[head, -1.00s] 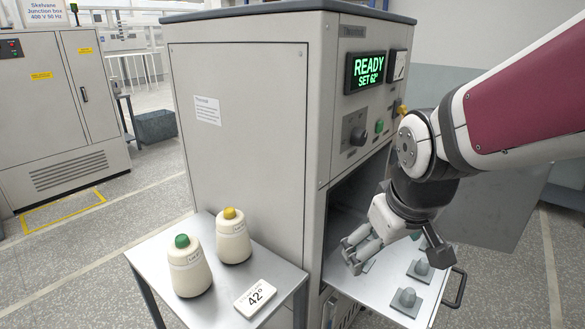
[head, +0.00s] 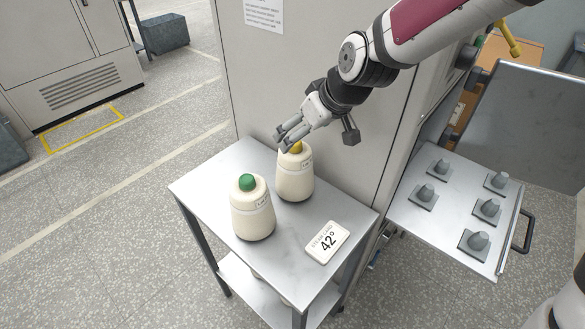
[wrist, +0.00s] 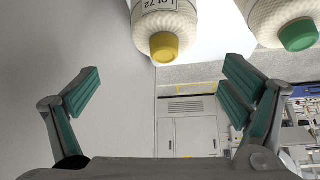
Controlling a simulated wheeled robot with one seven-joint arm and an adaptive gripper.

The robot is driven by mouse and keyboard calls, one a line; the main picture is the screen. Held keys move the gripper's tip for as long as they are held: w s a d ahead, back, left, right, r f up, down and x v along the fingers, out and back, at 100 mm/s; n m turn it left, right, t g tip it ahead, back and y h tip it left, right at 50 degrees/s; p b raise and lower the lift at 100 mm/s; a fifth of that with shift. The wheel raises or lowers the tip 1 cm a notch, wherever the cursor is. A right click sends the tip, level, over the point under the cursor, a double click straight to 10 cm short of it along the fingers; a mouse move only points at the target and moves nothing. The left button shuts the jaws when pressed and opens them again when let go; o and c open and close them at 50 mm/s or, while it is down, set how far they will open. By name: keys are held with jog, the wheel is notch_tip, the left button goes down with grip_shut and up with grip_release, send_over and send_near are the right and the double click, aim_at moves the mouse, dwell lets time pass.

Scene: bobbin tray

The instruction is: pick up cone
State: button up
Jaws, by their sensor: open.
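Two cream cones stand upright on a small metal side table. One has a yellow tip (head: 294,182) and stands nearer the cabinet; the other has a green tip (head: 252,213) and stands to its left, nearer the front. My gripper (head: 284,140) is open and empty, with its fingers just behind and beside the yellow tip. In the wrist view the yellow-tipped cone (wrist: 166,18) shows at the top, beyond the spread fingers (wrist: 163,82), with "Lot 72" partly readable. The green-tipped cone (wrist: 284,20) is at the upper right, outside the fingers.
The tall cabinet (head: 315,75) stands close behind the cones. At the right, a pulled-out tray (head: 455,236) bears several grey pegs, all bare.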

aim_at(299, 142)
jog(key=b+x, duration=0.1)
jog(key=x, duration=0.2)
jog(key=shift+w+a+f, duration=0.1)
jog(key=shift+w+f, duration=0.05)
jog(key=shift+f, duration=0.2)
jog(key=shift+s+b+x, duration=0.2)
jog(key=shift+b+x, duration=0.15)
jog(key=shift+x, duration=0.85)
jog(key=shift+s+b+x, duration=0.15)
jog(key=shift+b+x, duration=0.2)
jog(key=shift+x, duration=0.85)
jog(key=shift+w+a+f, duration=0.25)
jog(key=shift+f, duration=0.25)
jog(key=c, duration=2.1)
jog(key=shift+r, duration=0.1)
